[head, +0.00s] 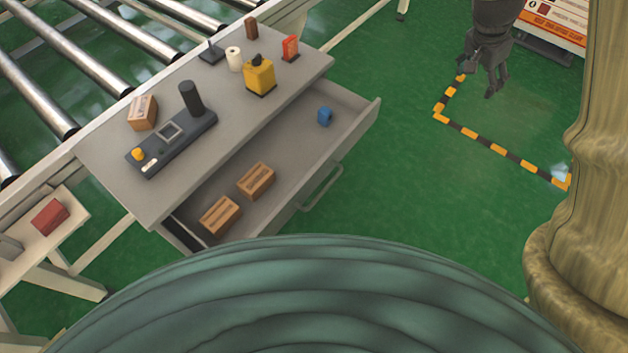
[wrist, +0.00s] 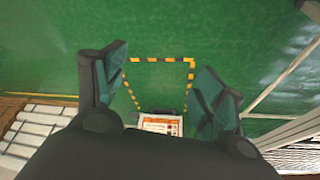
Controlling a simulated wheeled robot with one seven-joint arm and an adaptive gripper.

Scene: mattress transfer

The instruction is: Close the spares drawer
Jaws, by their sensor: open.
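The spares drawer (head: 290,190) is pulled out from under a grey workbench (head: 100,160) in the head view. Its bar handle (head: 321,188) is on the front panel, facing lower right. Two wooden-brown boxes (head: 219,215) and a small blue item (head: 325,116) lie in the drawer. My gripper (head: 480,84) hangs at the upper right of the head view, open and empty, apart from the drawer and over the green floor. In the wrist view its two fingers (wrist: 160,92) are spread with nothing between them. The drawer is not clear in the wrist view.
A roller conveyor (head: 60,80) runs behind the bench. The bench top holds a scanner-like panel (head: 170,145), a yellow item (head: 259,77) and several small things. A side table (head: 65,250) stands at left. Green floor right of the drawer is clear, with a yellow-black marked zone (head: 490,142).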

